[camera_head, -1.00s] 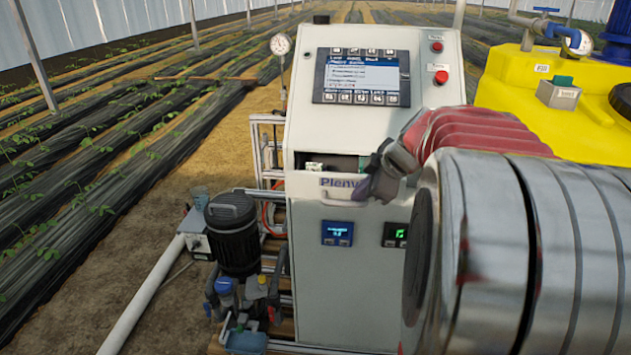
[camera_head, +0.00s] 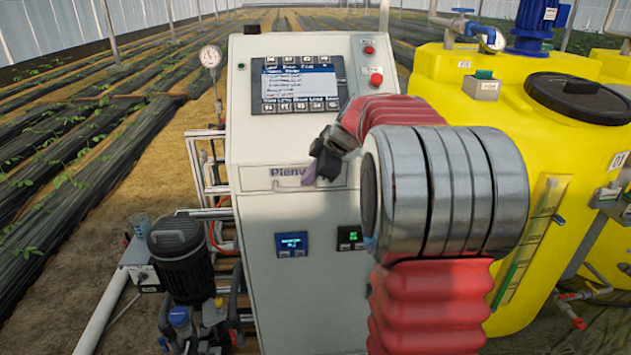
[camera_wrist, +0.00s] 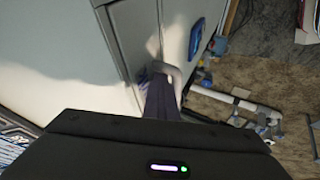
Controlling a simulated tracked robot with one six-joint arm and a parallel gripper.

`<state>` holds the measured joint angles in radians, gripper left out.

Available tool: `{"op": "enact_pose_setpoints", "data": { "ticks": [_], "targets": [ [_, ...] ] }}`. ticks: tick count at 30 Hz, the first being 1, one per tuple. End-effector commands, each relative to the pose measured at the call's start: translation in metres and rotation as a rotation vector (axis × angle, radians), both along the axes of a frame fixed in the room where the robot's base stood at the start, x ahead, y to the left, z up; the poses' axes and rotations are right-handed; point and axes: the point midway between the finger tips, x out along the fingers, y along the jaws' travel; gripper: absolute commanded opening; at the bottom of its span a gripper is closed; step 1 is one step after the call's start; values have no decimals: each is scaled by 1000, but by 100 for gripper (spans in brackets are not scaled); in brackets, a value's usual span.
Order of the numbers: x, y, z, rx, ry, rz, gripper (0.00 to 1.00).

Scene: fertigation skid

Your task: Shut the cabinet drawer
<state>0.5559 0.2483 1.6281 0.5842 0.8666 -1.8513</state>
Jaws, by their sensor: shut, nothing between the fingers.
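The drawer front (camera_head: 270,180) is a pale panel lettered "Plenv...", partly hidden by my arm. It sits in the cabinet (camera_head: 255,145) below the screen, and no dark opening shows above it. It looks flush, though its right end is covered. My gripper (camera_head: 311,178) is shut and empty, its tips at the pale drawer handle (camera_head: 290,183). In the wrist view the shut fingers of my gripper (camera_wrist: 160,92) point at the handle (camera_wrist: 165,70) and seem to touch it.
A dark pump (camera_head: 182,255) and pipes stand left of the cabinet. A yellow tank (camera_head: 440,85) stands to the right, behind my arm. Two small displays (camera_head: 291,244) sit below the drawer. Crop rows with open paths lie at far left.

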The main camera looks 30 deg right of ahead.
Motion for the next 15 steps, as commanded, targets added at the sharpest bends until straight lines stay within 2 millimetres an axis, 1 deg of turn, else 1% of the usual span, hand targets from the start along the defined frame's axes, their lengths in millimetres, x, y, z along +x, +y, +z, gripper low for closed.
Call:
{"op": "enact_pose_setpoints", "data": {
  "ticks": [1, 3, 15],
  "targets": [
    [4, 0, 0, -2, -6, -1, 0],
    [5, 1, 0, -4, -7, 0, 0],
    [7, 3, 3, -5, -11, 3, 0]
  ]
}}
